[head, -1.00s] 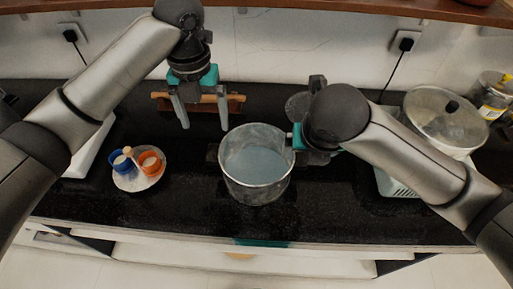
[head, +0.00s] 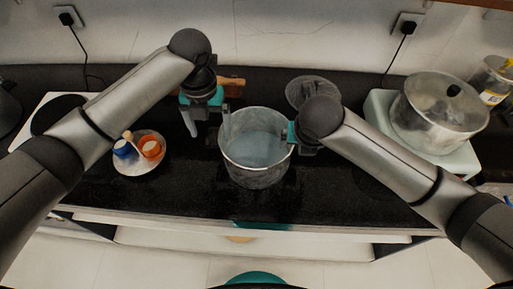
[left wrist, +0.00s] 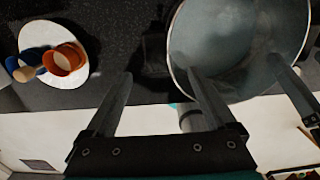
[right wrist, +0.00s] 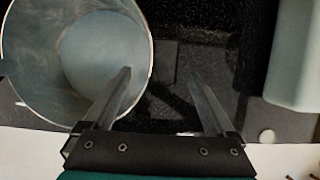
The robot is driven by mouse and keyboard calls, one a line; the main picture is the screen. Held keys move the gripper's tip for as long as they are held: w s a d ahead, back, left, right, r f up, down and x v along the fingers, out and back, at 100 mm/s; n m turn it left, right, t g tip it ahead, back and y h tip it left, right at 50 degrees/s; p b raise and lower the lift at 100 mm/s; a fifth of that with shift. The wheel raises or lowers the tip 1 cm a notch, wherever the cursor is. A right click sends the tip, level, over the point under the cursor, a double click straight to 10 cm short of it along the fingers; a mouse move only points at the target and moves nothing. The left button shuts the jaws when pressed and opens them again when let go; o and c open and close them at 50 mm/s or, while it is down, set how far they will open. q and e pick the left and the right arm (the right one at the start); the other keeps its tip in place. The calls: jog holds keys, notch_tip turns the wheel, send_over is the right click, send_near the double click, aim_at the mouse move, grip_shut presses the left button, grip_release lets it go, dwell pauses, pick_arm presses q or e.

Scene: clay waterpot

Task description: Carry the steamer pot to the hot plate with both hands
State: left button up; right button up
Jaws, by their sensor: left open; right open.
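The open grey metal steamer pot (head: 258,175) stands on the black counter at the middle of the head view. My left gripper (head: 207,124) is open at its left side. In the left wrist view its right finger overlaps the pot's rim (left wrist: 172,62), and a dark handle-like part shows ahead between the fingers. My right gripper (right wrist: 160,73) is open at the pot's right side. Its left finger overlaps the rim, with a dark part between the fingers. Neither jaw is closed on the pot. The hot plate, white with a black disc (head: 58,114), is at the left, partly behind my left arm.
A plate (head: 140,168) with a blue and an orange cup lies between the hot plate and the pot. A lidded pot (head: 437,115) stands on a pale base (head: 455,160) at right. A dark round item (head: 308,92) and a wooden item (head: 232,82) lie behind the pot.

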aim_at(213, 141)
pick_arm(q)
jog(key=shift+f, duration=3.1)
pick_arm(e)
jog(key=shift+x, duration=3.05)
pick_arm(q)
jog(key=shift+c, duration=0.3)
pick_arm(e)
jog(key=shift+c, duration=0.3)
pick_arm(q)
grip_shut()
pick_arm(e)
grip_shut()
